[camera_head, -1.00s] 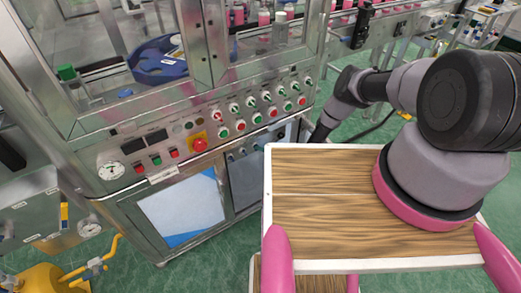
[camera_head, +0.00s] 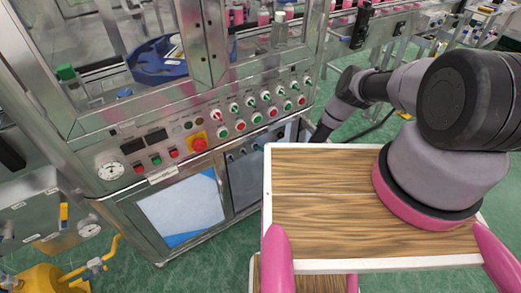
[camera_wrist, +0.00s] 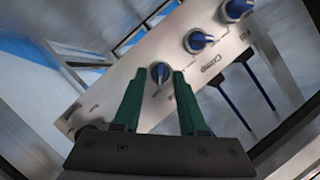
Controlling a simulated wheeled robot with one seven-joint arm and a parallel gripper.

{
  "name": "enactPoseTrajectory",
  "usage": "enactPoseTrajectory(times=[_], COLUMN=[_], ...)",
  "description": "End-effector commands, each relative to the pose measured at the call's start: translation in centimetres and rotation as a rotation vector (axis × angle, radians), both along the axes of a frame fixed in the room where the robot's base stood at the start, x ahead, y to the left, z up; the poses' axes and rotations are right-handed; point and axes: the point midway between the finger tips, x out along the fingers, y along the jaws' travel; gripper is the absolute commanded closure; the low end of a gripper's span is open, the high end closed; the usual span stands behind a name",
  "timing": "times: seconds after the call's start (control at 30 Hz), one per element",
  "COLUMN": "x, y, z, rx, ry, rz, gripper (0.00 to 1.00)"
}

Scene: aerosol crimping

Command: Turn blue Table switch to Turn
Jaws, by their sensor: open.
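A blue switch knob (camera_wrist: 160,71) with a white pointer line sits on a light metal panel (camera_wrist: 110,98) in the wrist view. My gripper (camera_wrist: 160,82) has green fingers. They are apart, with one tip on each side of this knob. I cannot tell whether they touch it. The knob's label is partly hidden by the fingers and unreadable. A second blue knob (camera_wrist: 198,40) sits up and to the right, near lettering that looks like "Crimp". A third blue knob (camera_wrist: 236,9) is at the top edge. In the head view my gripper is hidden.
The machine's front panel (camera_head: 215,118) carries several red and green buttons, a gauge (camera_head: 110,170) and a red stop button (camera_head: 198,144). A blue turntable (camera_head: 155,62) is inside the machine. Blue rods (camera_wrist: 240,97) lie right of my fingers. Green floor (camera_head: 215,245) is open in front.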

Motion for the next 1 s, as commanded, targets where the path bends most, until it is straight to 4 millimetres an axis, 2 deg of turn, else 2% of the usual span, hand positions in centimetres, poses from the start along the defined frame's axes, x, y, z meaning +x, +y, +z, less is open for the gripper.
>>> enactPoseTrajectory(times=[0.5,0.7,1.0], x=[-5.5,-6.3,-6.3], y=[-6.9,-7.8,-7.8], z=[2.4,2.8,2.8], rx=[0.0,0.001,0.0], ry=[0.002,0.0,0.0], rz=[-0.003,-0.002,-0.001], gripper=[0.59,0.59,0.59])
